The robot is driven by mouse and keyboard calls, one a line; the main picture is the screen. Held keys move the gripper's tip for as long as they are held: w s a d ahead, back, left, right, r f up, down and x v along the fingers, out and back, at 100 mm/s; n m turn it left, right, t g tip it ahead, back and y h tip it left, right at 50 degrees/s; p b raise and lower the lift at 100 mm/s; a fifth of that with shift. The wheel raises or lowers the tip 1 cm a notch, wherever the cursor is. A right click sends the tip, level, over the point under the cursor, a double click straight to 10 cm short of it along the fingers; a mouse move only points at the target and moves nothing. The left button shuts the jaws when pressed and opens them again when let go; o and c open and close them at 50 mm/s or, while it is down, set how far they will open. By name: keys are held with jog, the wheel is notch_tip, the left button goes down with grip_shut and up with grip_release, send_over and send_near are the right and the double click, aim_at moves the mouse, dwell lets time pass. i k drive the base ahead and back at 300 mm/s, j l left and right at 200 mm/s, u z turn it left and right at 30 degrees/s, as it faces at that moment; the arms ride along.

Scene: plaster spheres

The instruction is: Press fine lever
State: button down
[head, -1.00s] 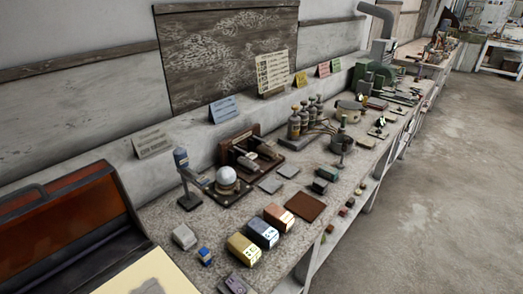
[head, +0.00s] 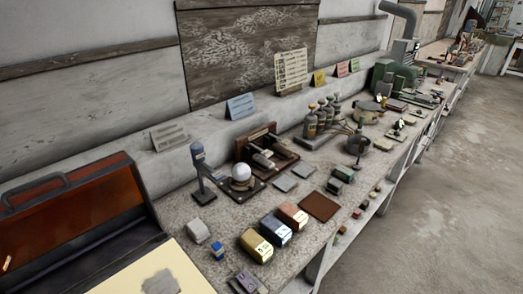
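A dark wooden unit (head: 243,145) stands on the workbench near the wall, with what look like two grey levers on its front, one on the left (head: 262,160) and one on the right (head: 281,148). Their labels are too small to read, so I cannot tell which is the fine lever. A white plaster sphere (head: 241,171) sits on a dark base just in front of the unit. My gripper is not in view.
A lamp-like stand (head: 198,170) is left of the sphere. Yellow, blue and orange boxes (head: 256,246) line the front, near a brown mat (head: 320,206). Several bottles (head: 322,117) stand to the right. An open red case (head: 75,215) fills the left. Floor (head: 440,210) at right is clear.

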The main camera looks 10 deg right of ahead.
aim_at(266, 153)
jog(key=i+z, duration=0.2)
jog(key=z, duration=0.25)
jog(key=i+j+z, duration=0.15)
jog(key=z, duration=0.3)
jog(key=i+j+z, duration=0.15)
jog(key=i+j, duration=0.35)
jog(key=i+j+z, duration=0.2)
jog(key=i+j, duration=0.2)
jog(key=j, duration=0.25)
